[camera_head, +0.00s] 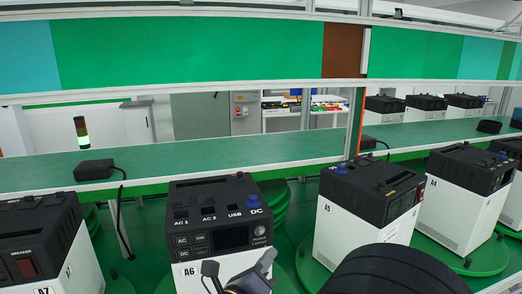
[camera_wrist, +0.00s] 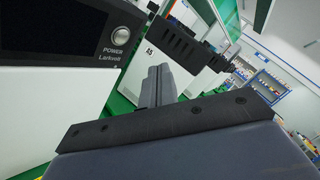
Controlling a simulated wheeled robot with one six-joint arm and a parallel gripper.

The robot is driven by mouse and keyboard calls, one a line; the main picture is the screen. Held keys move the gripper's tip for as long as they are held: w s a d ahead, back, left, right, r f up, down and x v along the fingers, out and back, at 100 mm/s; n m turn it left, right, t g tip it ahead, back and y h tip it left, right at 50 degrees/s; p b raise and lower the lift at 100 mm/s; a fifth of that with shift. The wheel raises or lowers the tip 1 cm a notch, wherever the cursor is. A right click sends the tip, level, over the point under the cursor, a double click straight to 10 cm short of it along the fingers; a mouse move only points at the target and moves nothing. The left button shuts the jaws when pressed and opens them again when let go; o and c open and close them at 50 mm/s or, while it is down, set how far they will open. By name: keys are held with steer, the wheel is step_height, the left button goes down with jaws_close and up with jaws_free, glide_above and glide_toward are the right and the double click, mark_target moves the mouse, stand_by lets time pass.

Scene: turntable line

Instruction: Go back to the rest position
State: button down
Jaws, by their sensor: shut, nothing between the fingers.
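My gripper (camera_wrist: 158,75) is shut, with its two grey fingers together and nothing between them in the wrist view. In the head view part of my gripper (camera_head: 238,281) shows at the bottom edge, in front of the white and black unit marked A6 (camera_head: 220,215). The A6 unit has a black top with AC, USB and DC labels and a blue cap. In the wrist view a black panel with a POWER button (camera_wrist: 121,36) is close at the upper left of the fingers, apart from them.
The unit marked A7 (camera_head: 40,240) stands left. A5 (camera_head: 365,205) and A4 (camera_head: 465,190) stand right, on green round turntables (camera_head: 480,258). A long green shelf (camera_head: 250,150) with a black box (camera_head: 94,169) runs behind. My dark arm link fills the lower right.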

steer(key=p, duration=0.1)
steer(key=w+p, duration=0.1)
steer(key=p, duration=0.1)
steer(key=shift+w+a+r, duration=0.25)
steer(key=shift+w, duration=0.1)
